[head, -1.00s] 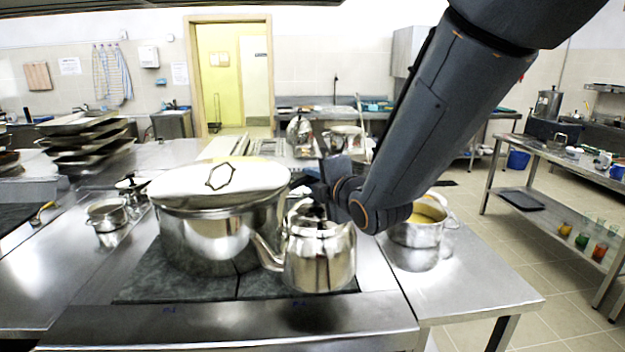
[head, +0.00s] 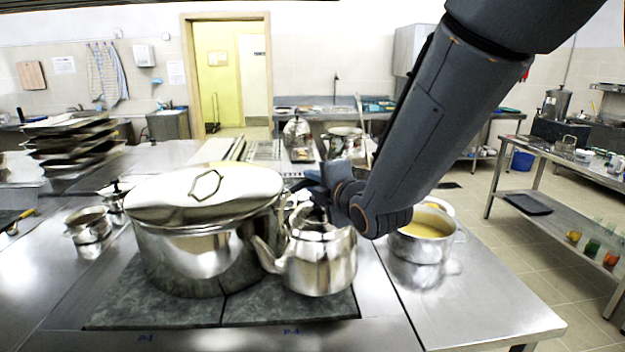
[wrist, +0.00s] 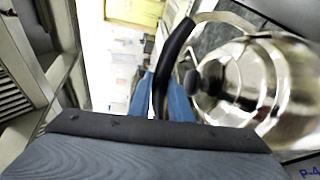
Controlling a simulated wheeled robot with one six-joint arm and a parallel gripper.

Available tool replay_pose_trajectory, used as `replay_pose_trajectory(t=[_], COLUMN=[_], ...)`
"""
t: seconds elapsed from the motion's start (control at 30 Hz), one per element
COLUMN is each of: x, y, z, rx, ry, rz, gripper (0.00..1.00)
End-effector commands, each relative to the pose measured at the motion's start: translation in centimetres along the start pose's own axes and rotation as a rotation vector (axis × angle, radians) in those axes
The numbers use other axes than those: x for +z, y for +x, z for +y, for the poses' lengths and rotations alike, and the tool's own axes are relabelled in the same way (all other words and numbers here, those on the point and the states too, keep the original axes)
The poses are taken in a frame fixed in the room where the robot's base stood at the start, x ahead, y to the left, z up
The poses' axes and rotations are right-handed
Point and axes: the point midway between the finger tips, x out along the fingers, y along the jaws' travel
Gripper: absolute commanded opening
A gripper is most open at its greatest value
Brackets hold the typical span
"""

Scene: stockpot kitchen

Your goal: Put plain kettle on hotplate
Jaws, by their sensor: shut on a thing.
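The plain kettle (head: 318,262) is shiny steel with its spout to the left. It is upright at the right part of the dark hotplate (head: 250,308); I cannot tell whether its base touches the plate. My gripper (head: 325,185) is above the kettle and shut on its handle. In the wrist view the blue fingers of my gripper (wrist: 165,95) are around the black handle grip, and the kettle (wrist: 265,85) with its dark lid knob shows at the right.
A large lidded stockpot (head: 200,250) stands close to the kettle's left, on the hotplate. A pot with yellow contents (head: 425,232) stands to the right on the steel counter. Stacked trays (head: 72,145) are at the far left. The counter's front right (head: 480,300) is clear.

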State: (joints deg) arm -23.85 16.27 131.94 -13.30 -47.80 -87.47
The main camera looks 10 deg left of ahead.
Motion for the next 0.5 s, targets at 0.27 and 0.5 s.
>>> replay_pose_trajectory(t=[0.27, 0.5], x=[-0.3, -0.4], y=[0.6, 0.9], z=[-1.9, -3.7], rx=[0.01, 0.011], ry=[-0.001, -0.002], rz=[0.002, 0.002], gripper=[0.0, 0.0])
